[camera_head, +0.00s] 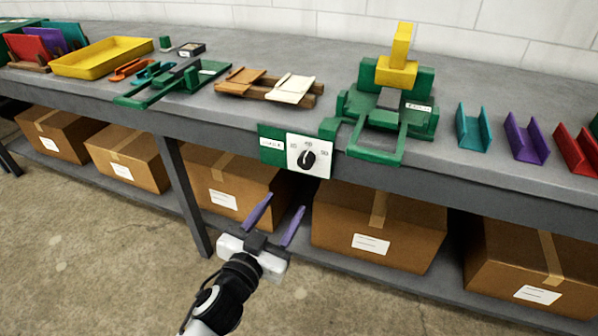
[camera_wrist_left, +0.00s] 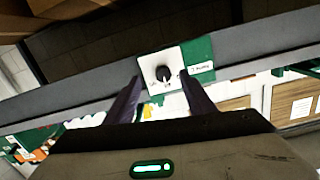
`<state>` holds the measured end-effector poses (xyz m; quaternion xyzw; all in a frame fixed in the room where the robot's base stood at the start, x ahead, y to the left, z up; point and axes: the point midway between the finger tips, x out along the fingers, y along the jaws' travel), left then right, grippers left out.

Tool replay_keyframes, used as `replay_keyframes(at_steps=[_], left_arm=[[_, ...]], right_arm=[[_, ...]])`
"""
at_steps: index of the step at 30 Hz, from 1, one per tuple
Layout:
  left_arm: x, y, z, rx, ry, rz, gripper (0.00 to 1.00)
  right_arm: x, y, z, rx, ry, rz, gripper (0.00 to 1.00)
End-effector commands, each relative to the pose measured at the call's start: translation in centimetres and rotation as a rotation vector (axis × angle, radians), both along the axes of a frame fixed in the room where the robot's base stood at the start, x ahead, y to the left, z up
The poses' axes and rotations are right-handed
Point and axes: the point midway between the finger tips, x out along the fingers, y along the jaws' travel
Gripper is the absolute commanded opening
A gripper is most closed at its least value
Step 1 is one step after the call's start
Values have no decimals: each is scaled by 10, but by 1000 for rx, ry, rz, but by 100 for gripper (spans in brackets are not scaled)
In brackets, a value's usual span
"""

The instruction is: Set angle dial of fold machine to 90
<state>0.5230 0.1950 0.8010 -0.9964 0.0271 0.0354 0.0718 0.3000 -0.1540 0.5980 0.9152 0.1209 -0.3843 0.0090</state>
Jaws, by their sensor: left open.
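The angle dial (camera_head: 307,159) is a black knob on a white plate with printed numbers. It is mounted on the bench's front edge beside a green panel (camera_head: 271,145). I cannot tell exactly which number the knob points to. The green fold machine (camera_head: 381,110) with a yellow upper part stands on the bench just right of and above the dial. My left gripper (camera_head: 277,217) is open and empty, below and in front of the dial. In the left wrist view the dial (camera_wrist_left: 163,74) shows between the two purple fingers (camera_wrist_left: 158,97), apart from them. My right gripper is out of view.
The grey bench (camera_head: 330,67) holds a yellow tray (camera_head: 103,56), a green shear-like tool (camera_head: 175,82), and wooden racks (camera_head: 268,88). Teal (camera_head: 473,128), purple (camera_head: 527,138) and red channels stand at right. Cardboard boxes (camera_head: 375,225) fill the lower shelf. The floor in front is clear.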

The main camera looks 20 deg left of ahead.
Motion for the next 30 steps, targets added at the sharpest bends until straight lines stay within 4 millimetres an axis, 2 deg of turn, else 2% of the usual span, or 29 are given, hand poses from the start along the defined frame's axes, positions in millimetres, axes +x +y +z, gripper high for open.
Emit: replay_keyframes(at_steps=[1, 3, 6, 15, 21, 30], left_arm=[[8, 0, 12, 4, -38, -1, 49], [15, -1, 22, 9, -68, -5, 49], [26, -2, 27, 11, -81, -5, 49], [79, -5, 27, 12, -79, -5, 49], [107, -6, 26, 11, -77, -6, 49], [117, -7, 26, 11, -76, -6, 49]], right_arm=[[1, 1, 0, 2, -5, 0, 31], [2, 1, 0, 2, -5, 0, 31], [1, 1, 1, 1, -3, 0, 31], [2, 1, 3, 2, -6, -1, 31], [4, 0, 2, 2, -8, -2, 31], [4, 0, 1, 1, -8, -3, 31]])
